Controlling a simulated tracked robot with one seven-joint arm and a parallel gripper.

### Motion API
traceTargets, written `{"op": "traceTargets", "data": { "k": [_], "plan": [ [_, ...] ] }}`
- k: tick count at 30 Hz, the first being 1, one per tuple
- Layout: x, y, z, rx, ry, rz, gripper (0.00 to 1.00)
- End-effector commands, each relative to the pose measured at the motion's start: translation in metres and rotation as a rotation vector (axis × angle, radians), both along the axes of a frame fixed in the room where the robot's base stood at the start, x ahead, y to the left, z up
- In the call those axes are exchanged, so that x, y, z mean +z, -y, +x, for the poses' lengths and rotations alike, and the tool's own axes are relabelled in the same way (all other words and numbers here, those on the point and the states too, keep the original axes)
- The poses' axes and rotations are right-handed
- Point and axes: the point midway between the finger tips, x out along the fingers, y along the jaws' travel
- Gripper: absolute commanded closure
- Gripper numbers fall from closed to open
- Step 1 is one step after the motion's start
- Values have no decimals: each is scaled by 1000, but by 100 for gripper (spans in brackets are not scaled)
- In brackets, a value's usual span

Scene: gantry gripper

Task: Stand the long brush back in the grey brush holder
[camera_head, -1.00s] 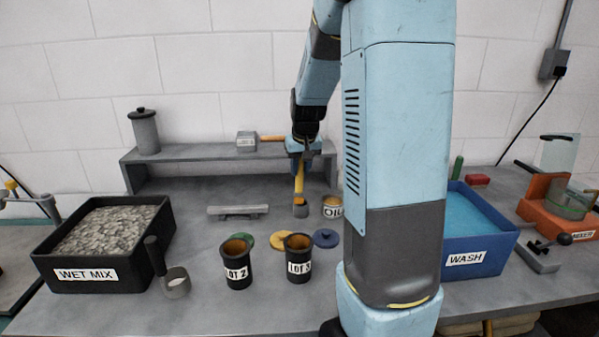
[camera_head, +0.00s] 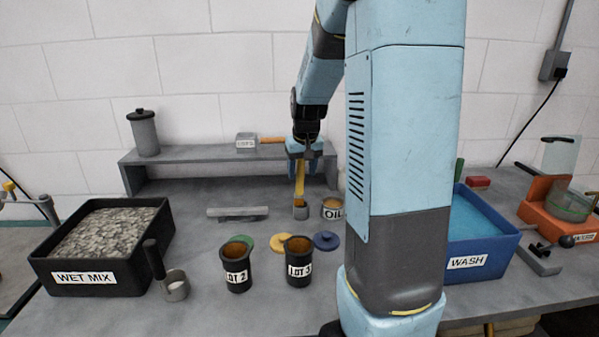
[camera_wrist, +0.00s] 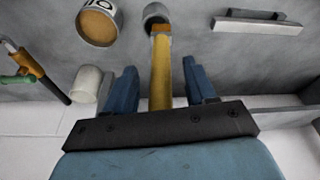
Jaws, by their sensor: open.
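The long brush (camera_head: 299,180), with its yellow handle, stands upright with its lower end at the small grey brush holder (camera_head: 300,211) on the bench. In the wrist view the handle (camera_wrist: 160,75) runs to the grey holder (camera_wrist: 156,12); its lower end appears inside the rim. My gripper (camera_head: 304,158) is above the holder, at the handle's upper part. In the wrist view its blue fingers (camera_wrist: 162,90) are apart, one on each side of the handle, with gaps showing. The bristles are hidden.
The OIL tin (camera_head: 332,208) stands close to the holder's right. Black pots LOT 2 (camera_head: 237,268) and LOT 3 (camera_head: 299,262) are in front. A grey bar (camera_head: 237,212) lies left, and a grey shelf (camera_head: 190,158) is behind. The WET MIX tub (camera_head: 60,262) is far left.

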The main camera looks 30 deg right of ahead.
Motion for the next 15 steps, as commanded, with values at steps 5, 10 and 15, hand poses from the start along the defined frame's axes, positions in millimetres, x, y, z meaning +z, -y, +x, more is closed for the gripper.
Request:
{"op": "traceTargets", "data": {
  "k": [5,10,15],
  "plan": [
    [39,-1,-8,-2,11,-2,45],
    [68,-2,-15,-2,14,-3,45],
    [87,-3,-20,-3,16,-3,45]
  ]
}}
